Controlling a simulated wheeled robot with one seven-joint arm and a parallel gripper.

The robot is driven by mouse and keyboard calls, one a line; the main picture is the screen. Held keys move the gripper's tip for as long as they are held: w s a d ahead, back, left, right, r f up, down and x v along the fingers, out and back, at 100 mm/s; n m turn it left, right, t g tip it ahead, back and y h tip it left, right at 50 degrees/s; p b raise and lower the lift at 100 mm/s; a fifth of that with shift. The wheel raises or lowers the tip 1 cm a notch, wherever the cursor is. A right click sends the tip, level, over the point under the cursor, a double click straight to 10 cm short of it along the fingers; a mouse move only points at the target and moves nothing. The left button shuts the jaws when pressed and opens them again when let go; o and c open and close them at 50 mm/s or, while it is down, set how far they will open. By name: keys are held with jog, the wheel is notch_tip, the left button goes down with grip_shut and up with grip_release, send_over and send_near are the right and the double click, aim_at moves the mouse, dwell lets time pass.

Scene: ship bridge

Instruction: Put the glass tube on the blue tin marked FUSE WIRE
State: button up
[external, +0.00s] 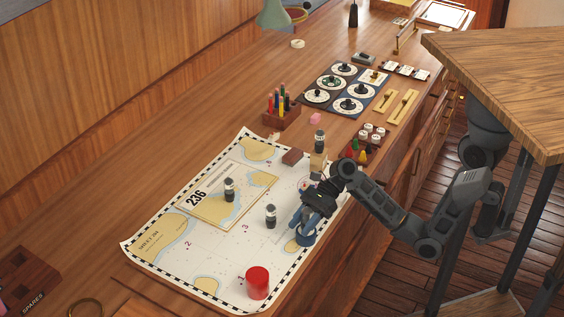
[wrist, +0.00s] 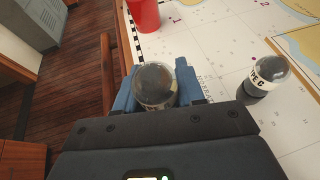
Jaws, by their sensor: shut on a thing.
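My gripper (external: 308,222) is low over the front edge of the chart, with its blue fingers pointing down. In the wrist view its fingers (wrist: 157,98) are shut on a glass tube (wrist: 154,80) with a clear domed top and dark inside. No FUSE WIRE lettering is readable.
A tube marked TYPE C (wrist: 264,77) stands on the chart (external: 215,262) beside my gripper. Another similar tube (external: 229,190) stands farther left, and one (external: 319,140) is on a beige block (external: 318,161). A red cup (external: 257,283) stands near the front corner.

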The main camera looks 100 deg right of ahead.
jog(key=o, duration=1)
jog(key=shift+o, duration=0.2)
jog(key=shift+s+d+r, duration=0.15)
jog(key=v, duration=1.1)
jog(key=shift+s+r, duration=0.15)
jog(key=shift+s, duration=0.15)
jog(key=shift+d, duration=0.1)
